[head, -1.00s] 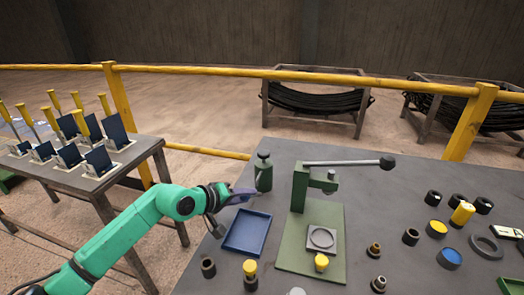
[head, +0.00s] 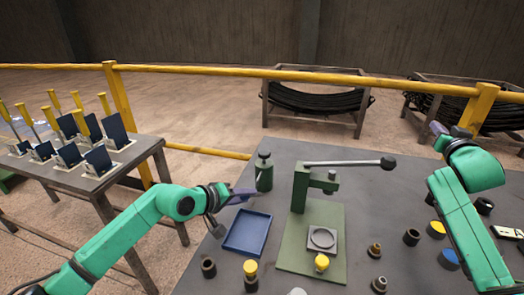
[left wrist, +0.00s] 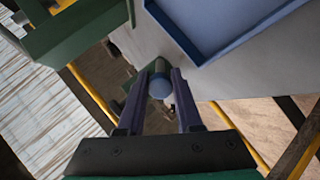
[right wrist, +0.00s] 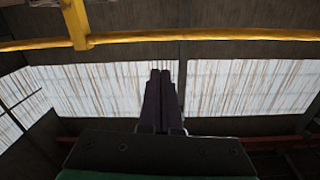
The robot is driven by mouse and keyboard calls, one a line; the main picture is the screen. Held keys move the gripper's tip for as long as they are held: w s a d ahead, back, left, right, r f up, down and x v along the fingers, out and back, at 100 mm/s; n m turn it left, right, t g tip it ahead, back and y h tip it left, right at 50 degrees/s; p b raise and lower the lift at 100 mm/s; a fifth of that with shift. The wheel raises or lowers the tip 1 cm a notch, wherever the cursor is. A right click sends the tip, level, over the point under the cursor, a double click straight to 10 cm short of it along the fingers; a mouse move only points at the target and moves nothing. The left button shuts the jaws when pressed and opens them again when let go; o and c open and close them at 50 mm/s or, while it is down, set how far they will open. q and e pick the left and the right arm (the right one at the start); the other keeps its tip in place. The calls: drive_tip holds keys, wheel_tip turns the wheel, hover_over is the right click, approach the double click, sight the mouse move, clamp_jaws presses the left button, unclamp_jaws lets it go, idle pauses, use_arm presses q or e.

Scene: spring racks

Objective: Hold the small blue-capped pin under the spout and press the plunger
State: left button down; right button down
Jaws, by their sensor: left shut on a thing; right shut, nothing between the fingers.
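My left gripper (head: 246,192) is shut on the small blue-capped pin. In the left wrist view the pin's round blue cap (left wrist: 160,88) shows between the two fingers (left wrist: 157,98). In the head view the pin is too small to make out. A dark green bottle (head: 264,175) with a knob on top stands just beyond the left fingertips, and its large green side (left wrist: 75,28) seems to fill the upper left of the left wrist view. Its spout is not clear. My right gripper (head: 438,128) is raised at the right, shut and empty; its fingers (right wrist: 160,98) touch in the right wrist view.
A blue tray (head: 240,247) lies in front of the bottle. A green lever press (head: 300,188) stands right of it, its long handle (head: 345,163) reaching right. Several yellow-capped and dark parts lie along the front and right. A yellow rail (head: 240,71) runs behind.

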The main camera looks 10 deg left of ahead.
drive_tip(key=s+a+r+m+t, duration=0.1)
drive_tip(key=s+a+r+m, duration=0.15)
drive_tip(key=a+r, duration=0.75)
drive_tip(key=s+a+r+m+t, duration=0.1)
drive_tip(key=s+a+r+m, duration=0.15)
drive_tip(key=a+r, duration=0.7)
drive_tip(key=s+a+f+n+g, duration=0.1)
drive_tip(key=s+a+f+n, duration=0.1)
drive_tip(key=a+f, duration=0.5)
drive_tip(key=s+a+f+n+g, duration=0.2)
drive_tip(key=s+a+f, duration=0.3)
drive_tip(key=a+f, duration=0.3)
drive_tip(key=s+a+f+n+g, duration=0.1)
drive_tip(key=s+a+f, duration=0.3)
drive_tip(key=a, duration=0.9)
wheel_tip(320, 180, down, 3)
drive_tip(key=shift+s+a+f+n+g+y, duration=0.15)
drive_tip(key=shift+a+n+g+y, duration=0.15)
drive_tip(key=shift+n, duration=0.6)
